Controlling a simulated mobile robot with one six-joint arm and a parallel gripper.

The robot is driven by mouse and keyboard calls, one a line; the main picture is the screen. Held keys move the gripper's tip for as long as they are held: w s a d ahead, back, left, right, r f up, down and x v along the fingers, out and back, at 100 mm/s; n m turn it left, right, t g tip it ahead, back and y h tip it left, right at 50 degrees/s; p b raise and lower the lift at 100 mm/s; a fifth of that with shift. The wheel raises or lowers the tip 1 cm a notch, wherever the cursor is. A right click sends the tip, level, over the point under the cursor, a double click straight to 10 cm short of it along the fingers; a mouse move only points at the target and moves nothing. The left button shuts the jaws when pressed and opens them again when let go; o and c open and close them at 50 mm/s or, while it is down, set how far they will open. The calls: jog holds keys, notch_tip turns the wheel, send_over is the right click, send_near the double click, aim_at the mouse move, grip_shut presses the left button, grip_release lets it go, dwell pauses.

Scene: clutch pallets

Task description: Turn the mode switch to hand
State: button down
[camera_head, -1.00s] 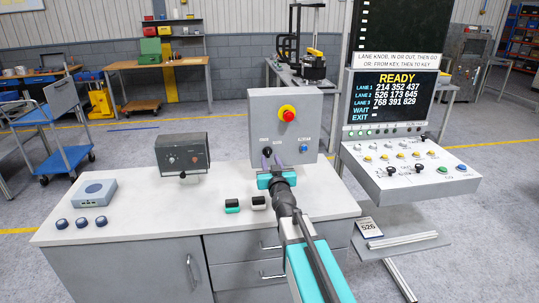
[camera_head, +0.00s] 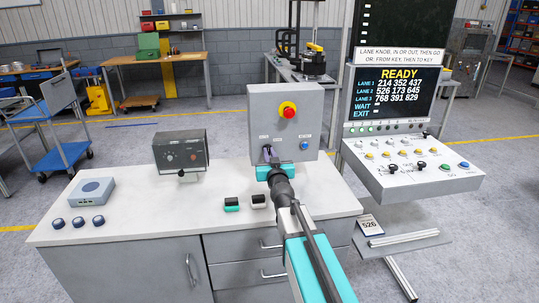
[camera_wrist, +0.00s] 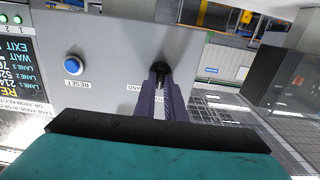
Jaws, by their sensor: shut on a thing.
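The mode switch is a small black knob (camera_wrist: 158,69) on the front of a grey control box (camera_head: 257,117). In the wrist view a label ending in "AND" is partly hidden beside it. My gripper (camera_wrist: 160,80) has its two purple fingers close together at the knob and is shut on it. The knob's pointing direction cannot be made out.
The box also bears a red emergency button (camera_head: 288,112) and a blue reset button (camera_head: 304,145). On the white bench (camera_head: 130,195) stand a dark meter box (camera_head: 180,151) and a blue-grey unit (camera_head: 92,191). A console (camera_head: 410,180) stands at the right.

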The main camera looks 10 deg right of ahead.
jog(key=shift+m, duration=0.5)
jog(key=m, duration=0.5)
jog(key=shift+d+f+b, duration=0.1)
jog(key=shift+f+b, duration=0.05)
jog(key=shift+b, duration=0.15)
jog(key=m, duration=0.6)
jog(key=shift+f+b, duration=0.1)
jog(key=shift+b, duration=0.2)
jog(key=c, duration=1.8)
grip_release()
jog(key=shift+s, duration=0.15)
